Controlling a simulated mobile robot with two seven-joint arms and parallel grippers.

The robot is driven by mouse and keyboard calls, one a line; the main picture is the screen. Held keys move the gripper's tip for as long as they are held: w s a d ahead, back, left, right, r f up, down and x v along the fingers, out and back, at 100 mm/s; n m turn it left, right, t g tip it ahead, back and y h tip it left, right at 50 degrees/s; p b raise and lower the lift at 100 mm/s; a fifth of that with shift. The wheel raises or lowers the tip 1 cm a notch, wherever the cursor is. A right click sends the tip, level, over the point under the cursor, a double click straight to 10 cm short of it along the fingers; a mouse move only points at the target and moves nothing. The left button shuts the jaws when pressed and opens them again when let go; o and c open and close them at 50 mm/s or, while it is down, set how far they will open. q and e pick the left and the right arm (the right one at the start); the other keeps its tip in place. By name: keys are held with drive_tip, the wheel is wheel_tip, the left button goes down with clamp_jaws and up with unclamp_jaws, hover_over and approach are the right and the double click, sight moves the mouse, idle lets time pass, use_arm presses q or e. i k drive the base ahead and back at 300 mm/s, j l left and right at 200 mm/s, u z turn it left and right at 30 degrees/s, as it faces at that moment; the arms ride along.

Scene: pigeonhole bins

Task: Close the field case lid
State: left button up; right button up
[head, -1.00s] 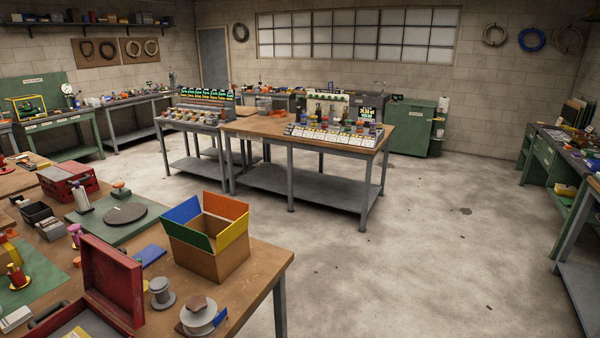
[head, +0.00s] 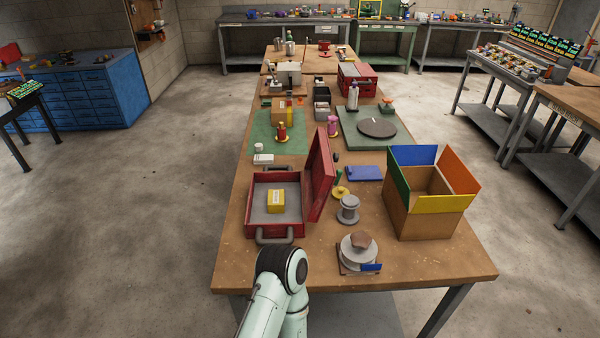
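The red field case (head: 249,210) stands on the wooden bench with its lid (head: 320,176) raised on the right side, nearly upright and leaning slightly outward. A yellow box (head: 276,201) lies inside on the grey floor of the case. One of my pale arms reaches up from the bottom edge and ends in a dark round joint close in front of the case. I cannot tell which arm it is.
Right of the lid are a blue flat box (head: 364,173), a grey spool (head: 348,209) and an open cardboard box (head: 425,215) with coloured flaps. A round grey stand (head: 358,252) sits near the front edge. Bare wood lies at the bench's front left.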

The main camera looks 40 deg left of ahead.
sight(320, 175)
drive_tip(key=i+l+u, duration=0.2)
drive_tip(key=u, duration=0.2)
drive_tip(key=i+l+u, duration=0.15)
drive_tip(key=l+u, duration=0.15)
drive_tip(key=u, duration=0.15)
drive_tip(key=i+l+u, duration=0.1)
drive_tip(key=l+u, duration=0.6)
drive_tip(key=u, duration=0.15)
drive_tip(key=l+u, duration=0.7)
drive_tip(key=l, duration=0.25)
drive_tip(key=k+j+z, duration=0.1)
drive_tip(key=j+z, duration=0.3)
drive_tip(key=k+j+z, duration=0.2)
drive_tip(key=j+z, duration=0.25)
